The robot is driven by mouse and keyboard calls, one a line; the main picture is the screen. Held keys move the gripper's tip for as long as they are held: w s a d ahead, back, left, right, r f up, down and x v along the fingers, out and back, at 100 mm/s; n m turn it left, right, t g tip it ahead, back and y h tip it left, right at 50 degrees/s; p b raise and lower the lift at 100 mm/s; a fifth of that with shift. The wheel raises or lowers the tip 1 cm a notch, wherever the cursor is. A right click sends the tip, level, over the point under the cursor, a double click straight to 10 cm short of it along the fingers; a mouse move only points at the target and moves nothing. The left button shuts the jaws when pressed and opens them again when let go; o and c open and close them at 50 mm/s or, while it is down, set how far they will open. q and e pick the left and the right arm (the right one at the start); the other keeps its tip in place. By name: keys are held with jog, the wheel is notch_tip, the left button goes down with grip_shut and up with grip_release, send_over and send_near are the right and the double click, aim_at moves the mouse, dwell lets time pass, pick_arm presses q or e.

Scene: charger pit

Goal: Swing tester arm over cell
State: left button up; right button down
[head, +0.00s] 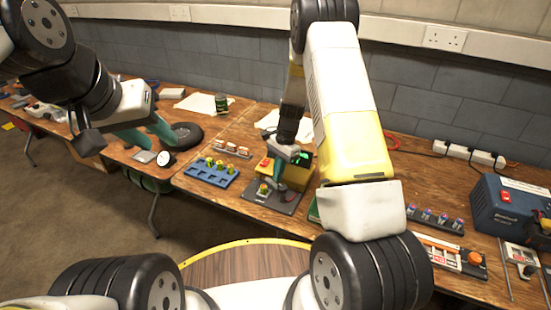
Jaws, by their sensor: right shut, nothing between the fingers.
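The tester is a yellow box (294,175) on a dark base plate (284,208), on the bench at the middle. A small yellow-green cell (263,189) stands on the plate's left part. My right gripper (277,183) is shut and empty, pointing down with teal fingers just right of the cell and in front of the yellow box. Whether it touches the tester arm cannot be told; the gripper and my forearm hide much of the tester. My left gripper (148,139) is at the left above the bench, its teal fingers apart and empty, far from the tester.
A blue tray (203,178) with several yellow-green cells lies left of the tester. A blue power unit (505,208) stands at the right, near a white power strip (468,153).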

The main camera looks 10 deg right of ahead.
jog(key=shift+s+a+n+g+h, duration=0.2)
jog(key=shift+a+n, duration=0.35)
jog(key=shift+n, duration=0.6)
jog(key=shift+s+a+n+g+h, duration=0.2)
jog(key=shift+a+n, duration=0.35)
jog(key=shift+n, duration=0.6)
